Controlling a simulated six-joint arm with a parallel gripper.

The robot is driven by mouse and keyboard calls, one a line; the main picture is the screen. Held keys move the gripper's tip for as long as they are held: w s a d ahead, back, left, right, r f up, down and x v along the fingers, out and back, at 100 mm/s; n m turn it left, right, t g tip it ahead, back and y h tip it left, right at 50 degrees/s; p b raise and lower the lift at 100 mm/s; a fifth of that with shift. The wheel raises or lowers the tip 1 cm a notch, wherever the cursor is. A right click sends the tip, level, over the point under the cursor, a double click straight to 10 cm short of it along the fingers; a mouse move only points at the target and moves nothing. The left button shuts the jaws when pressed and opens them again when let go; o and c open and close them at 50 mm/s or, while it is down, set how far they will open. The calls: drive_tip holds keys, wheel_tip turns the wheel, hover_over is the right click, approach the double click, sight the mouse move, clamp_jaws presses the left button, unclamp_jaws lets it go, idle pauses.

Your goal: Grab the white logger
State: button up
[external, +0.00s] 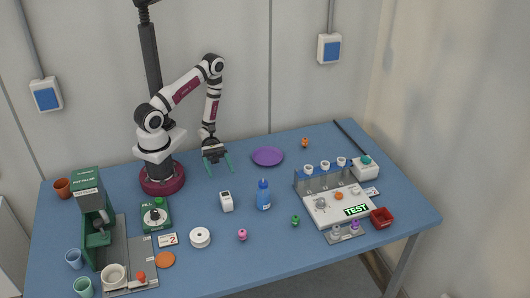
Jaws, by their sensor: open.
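The white logger (226,202) is a small white block with a dark patch on its upper face. It stands on the blue table, near the middle, left of the blue bottle. My gripper (218,164) has green fingers spread apart and is empty. It hangs above the table, behind the logger and apart from it. Nothing hides the logger.
The blue bottle (263,195) stands close to the logger's right. A white roll (200,238) and a pink item (242,235) lie in front. A purple plate (267,156) lies behind right. A green machine (92,215) stands left, a test rack (325,205) right.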

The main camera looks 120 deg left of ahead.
approach(228, 203)
drive_tip(key=x, duration=0.7)
clamp_jaws()
